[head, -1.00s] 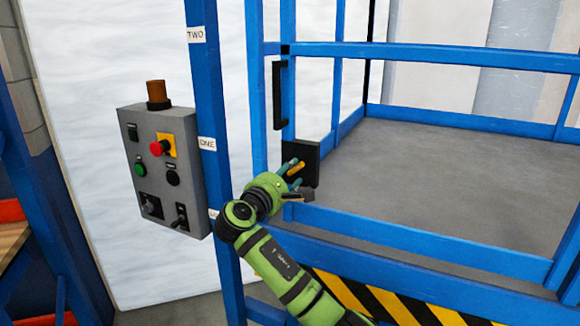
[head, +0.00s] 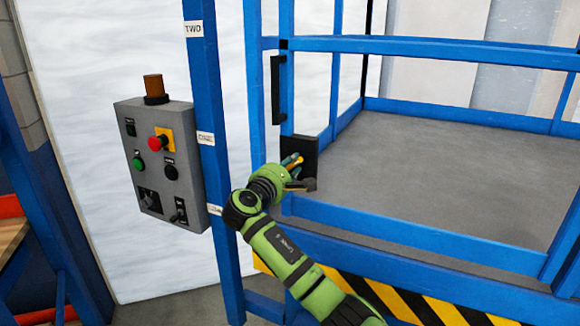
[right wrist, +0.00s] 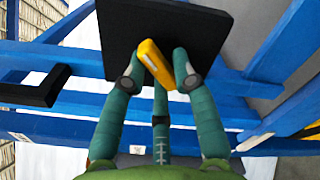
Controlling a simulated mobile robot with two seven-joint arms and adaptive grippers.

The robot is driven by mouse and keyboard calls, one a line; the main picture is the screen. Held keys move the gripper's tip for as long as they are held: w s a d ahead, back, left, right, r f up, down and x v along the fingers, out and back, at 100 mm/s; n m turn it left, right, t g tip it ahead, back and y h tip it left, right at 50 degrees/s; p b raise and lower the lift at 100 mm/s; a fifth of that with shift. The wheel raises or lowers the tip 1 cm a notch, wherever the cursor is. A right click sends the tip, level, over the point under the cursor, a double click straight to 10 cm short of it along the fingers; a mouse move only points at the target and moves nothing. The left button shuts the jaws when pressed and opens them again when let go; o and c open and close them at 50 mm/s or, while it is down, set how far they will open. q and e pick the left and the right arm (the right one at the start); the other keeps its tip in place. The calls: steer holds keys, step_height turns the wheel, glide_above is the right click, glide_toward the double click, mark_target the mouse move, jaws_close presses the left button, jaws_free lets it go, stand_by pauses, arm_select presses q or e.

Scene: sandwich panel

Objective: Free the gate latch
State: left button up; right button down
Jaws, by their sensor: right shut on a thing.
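The gate latch is a yellow lever (head: 291,160) on a black plate (head: 312,158), fixed to the blue gate post. In the right wrist view the yellow lever (right wrist: 150,52) stands tilted in front of the black plate (right wrist: 203,30). My right gripper (head: 290,165) is at the plate, shut on the yellow lever. In the right wrist view the teal fingers of this gripper (right wrist: 157,78) sit on both sides of the lever, partly hiding its lower end. My left gripper is out of view.
A grey control box (head: 163,170) with a red button is on the blue upright at left. A black handle (head: 278,88) is above the latch. Blue rails (head: 430,50) surround a grey platform (head: 440,160). A striped board (head: 420,305) is below.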

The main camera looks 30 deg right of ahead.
steer(key=m+b, duration=0.4)
steer(key=m, duration=0.1)
steer(key=r+m+b, duration=0.1)
steer(key=m+b, duration=0.1)
steer(key=m, duration=0.1)
stand_by(0.4)
steer(key=shift+m, duration=0.3)
steer(key=c, duration=1.1)
jaws_free()
steer(key=shift+f, duration=0.15)
